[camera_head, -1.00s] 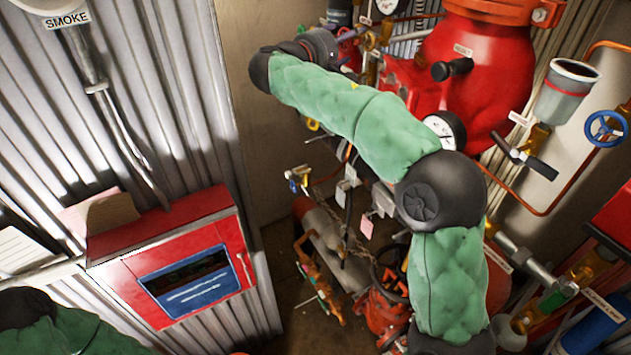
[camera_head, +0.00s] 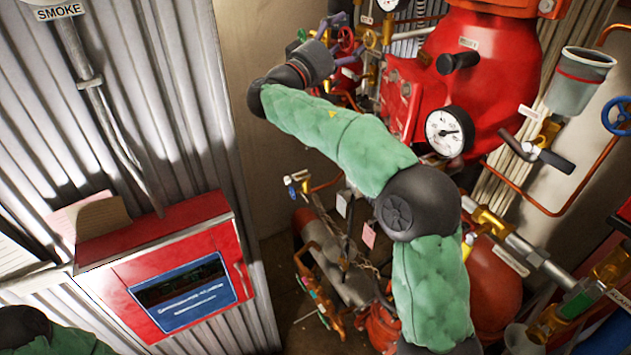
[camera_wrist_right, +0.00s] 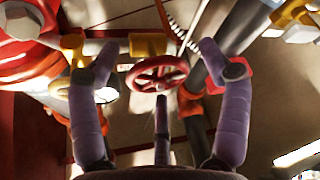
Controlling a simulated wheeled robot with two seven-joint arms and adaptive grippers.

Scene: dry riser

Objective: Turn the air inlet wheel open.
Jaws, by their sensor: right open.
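A small red handwheel (camera_wrist_right: 157,72) shows in the right wrist view, straight ahead of my right gripper (camera_wrist_right: 160,60). The purple fingers are spread open, one on each side of the wheel in the picture, with a third below it. I see no finger clearly touching the wheel. In the head view my green right arm reaches up and left, and its black wrist (camera_head: 312,63) ends beside a cluster of valves. A red wheel (camera_head: 346,39) shows just beyond the wrist; the fingers are mostly hard to make out there. No label for the air inlet is readable. My left gripper is out of view.
A large red valve body (camera_head: 485,75) with a white pressure gauge (camera_head: 449,131) stands right of my right forearm. A blue wheel (camera_head: 617,116) is at the right edge. A red wall box (camera_head: 185,275) is at lower left. Pipes crowd the right side.

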